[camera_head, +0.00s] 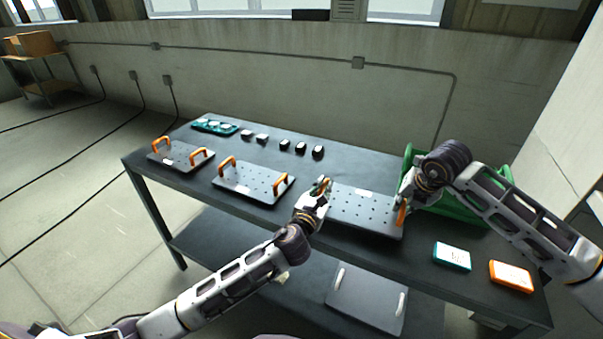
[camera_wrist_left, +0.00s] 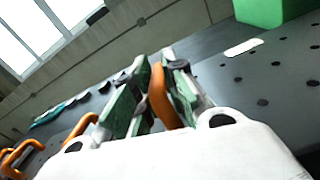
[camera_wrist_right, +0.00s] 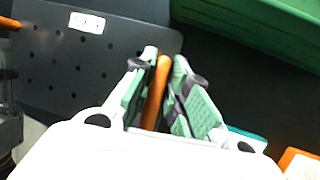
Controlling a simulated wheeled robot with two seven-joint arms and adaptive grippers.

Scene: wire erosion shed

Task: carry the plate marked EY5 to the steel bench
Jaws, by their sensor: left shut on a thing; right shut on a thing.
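A dark perforated plate (camera_head: 362,210) with orange handles is at the right half of the dark-topped bench. My left gripper (camera_head: 322,188) is shut on its left orange handle (camera_wrist_left: 160,96). My right gripper (camera_head: 404,205) is shut on its right orange handle (camera_wrist_right: 155,92). I cannot tell whether the plate rests on the bench or is just above it. A white label (camera_wrist_right: 87,22) on it is too small to read. Two similar plates, one in the middle (camera_head: 245,185) and one at the left (camera_head: 178,158), lie on the bench; their marks are unreadable.
A green crate (camera_head: 455,205) stands behind my right gripper. A teal-edged box (camera_head: 452,256) and an orange box (camera_head: 511,276) lie at the right end. Several small dark blocks and a teal tray (camera_head: 215,127) are at the back. A plate with white handles (camera_head: 365,300) is low underneath.

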